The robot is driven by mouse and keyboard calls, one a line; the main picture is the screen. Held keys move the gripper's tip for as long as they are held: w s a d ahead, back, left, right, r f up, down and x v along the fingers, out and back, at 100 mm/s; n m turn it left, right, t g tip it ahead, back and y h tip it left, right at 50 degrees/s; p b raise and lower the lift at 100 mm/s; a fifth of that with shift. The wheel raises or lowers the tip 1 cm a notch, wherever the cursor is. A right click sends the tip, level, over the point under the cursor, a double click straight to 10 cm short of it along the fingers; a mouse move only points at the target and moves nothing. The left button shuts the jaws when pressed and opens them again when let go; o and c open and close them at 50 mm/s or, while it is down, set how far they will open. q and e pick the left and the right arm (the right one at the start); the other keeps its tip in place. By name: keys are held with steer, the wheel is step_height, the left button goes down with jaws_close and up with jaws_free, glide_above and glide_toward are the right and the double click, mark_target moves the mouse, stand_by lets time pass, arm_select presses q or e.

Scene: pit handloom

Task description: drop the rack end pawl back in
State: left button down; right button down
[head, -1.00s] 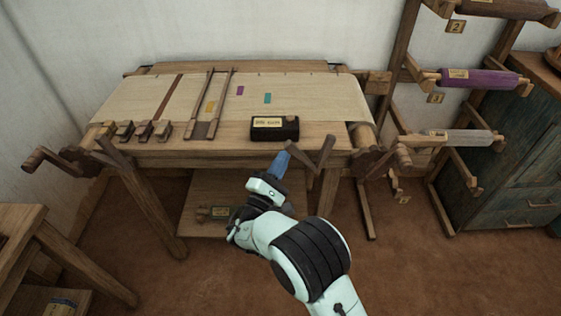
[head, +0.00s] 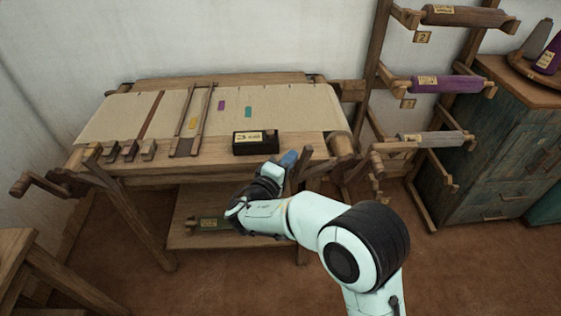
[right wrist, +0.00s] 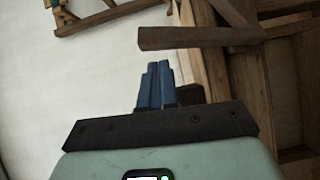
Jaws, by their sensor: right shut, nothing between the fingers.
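The wooden pawl at the loom's rack end (head: 303,163) stands tilted up at the front right corner, partly hidden by my arm. A wooden bar that looks like this pawl (right wrist: 190,38) crosses the right wrist view just beyond my fingertips. My right gripper (head: 289,158) is shut and empty, its blue fingers close beside the pawl. The fingers (right wrist: 155,85) show together in the wrist view, with a small gap in the picture to the bar. I cannot tell whether they touch. The dark wooden ratchet and crank (head: 347,170) are right of the pawl. My left gripper is out of view.
A black labelled box (head: 255,143) stands on the loom's front beam (head: 205,158), close to my right gripper. A rack (head: 377,90) with several yarn rolls stands at the right, beside a blue-green cabinet (head: 500,150). A low shelf (head: 185,240) lies under the loom.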

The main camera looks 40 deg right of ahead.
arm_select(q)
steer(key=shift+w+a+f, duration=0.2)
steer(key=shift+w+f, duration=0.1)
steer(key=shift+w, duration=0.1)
arm_select(e)
steer(key=shift+s+d+r+m+y, duration=0.1)
steer(key=shift+s+d+m+y, duration=0.35)
steer(key=shift+d+m, duration=0.3)
steer(key=shift+s+d, duration=0.1)
steer(key=shift+d, duration=0.05)
